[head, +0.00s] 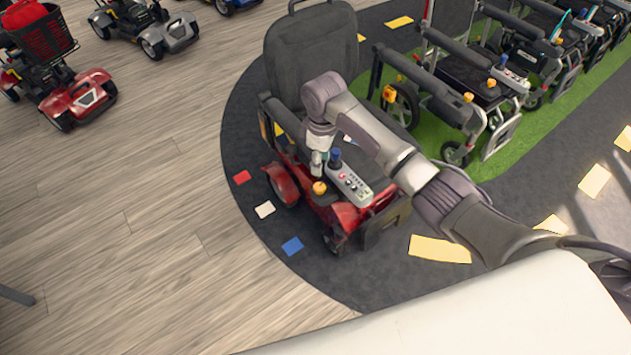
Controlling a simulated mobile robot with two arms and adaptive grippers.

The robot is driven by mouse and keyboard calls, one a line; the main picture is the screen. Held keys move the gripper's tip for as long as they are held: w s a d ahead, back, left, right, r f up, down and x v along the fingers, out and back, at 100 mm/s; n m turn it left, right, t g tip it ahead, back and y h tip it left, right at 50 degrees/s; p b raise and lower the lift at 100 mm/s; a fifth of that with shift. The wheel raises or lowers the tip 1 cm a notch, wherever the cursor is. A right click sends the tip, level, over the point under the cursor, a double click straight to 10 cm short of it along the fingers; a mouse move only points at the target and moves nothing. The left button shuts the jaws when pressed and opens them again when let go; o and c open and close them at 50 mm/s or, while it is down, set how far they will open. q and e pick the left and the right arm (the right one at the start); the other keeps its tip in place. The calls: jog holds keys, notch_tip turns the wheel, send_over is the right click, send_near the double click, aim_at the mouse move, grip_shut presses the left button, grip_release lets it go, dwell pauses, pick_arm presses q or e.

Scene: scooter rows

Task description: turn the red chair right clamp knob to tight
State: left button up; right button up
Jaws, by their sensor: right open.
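The red chair (348,218) is a red powered wheelchair with a dark seat and tall backrest, standing on the dark mat. An orange knob (319,188) sits at the front of its armrest, beside a grey control panel (350,186) with a blue-topped joystick (335,156). I cannot tell for sure that this knob is the right clamp knob, nor read its setting. My right gripper (317,172) points down just above the orange knob, small in view and open. Whether it touches the knob is unclear. My arm hides part of the seat and far armrest. My left gripper is out of view.
Several dark wheelchairs with orange knobs (468,97) stand in a row on the green strip (430,135) at upper right. Red (75,95) and grey scooters (165,32) stand at upper left. The wooden floor (130,210) at left is clear.

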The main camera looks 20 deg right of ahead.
aim_at(320, 186)
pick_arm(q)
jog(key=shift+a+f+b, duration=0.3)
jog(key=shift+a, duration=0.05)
pick_arm(e)
jog(key=f, duration=1.1)
jog(key=shift+w+d+f, duration=0.1)
jog(key=shift+w+f, duration=0.15)
jog(key=shift+w, duration=0.1)
grip_shut()
